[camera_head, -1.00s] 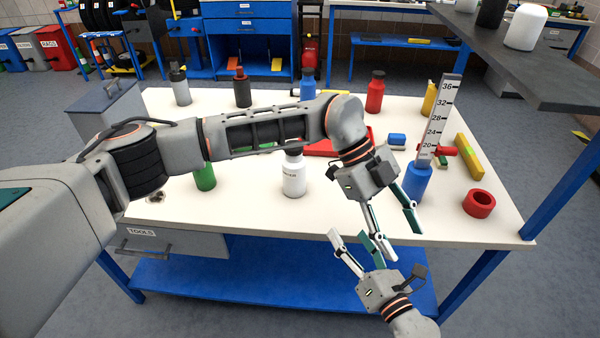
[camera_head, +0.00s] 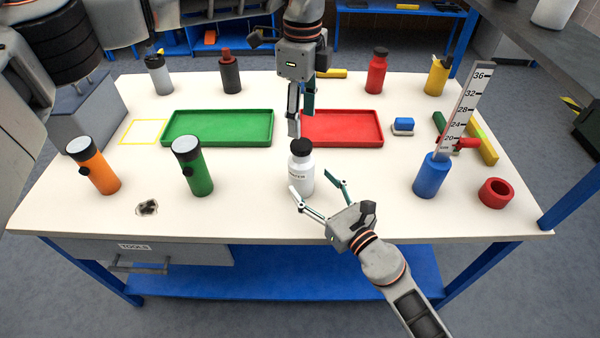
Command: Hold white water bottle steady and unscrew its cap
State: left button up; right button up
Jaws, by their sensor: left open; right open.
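The white water bottle (camera_head: 301,175) stands upright near the middle front of the table. Its dark cap (camera_head: 300,147) is on its top. My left gripper (camera_head: 300,115) points down from above, open, with its fingertips just above or behind the cap. I cannot tell whether it touches the cap. My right gripper (camera_head: 318,193) is open at the front of the table. Its fingers point up toward the bottle, with one near the lower bottle and the other to its right. Nothing is held in either gripper.
A green tray (camera_head: 166,137) and a red tray (camera_head: 378,140) lie behind the bottle. Several bottles line the back.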

aim_at(309, 179)
jog(key=shift+x, duration=2.7)
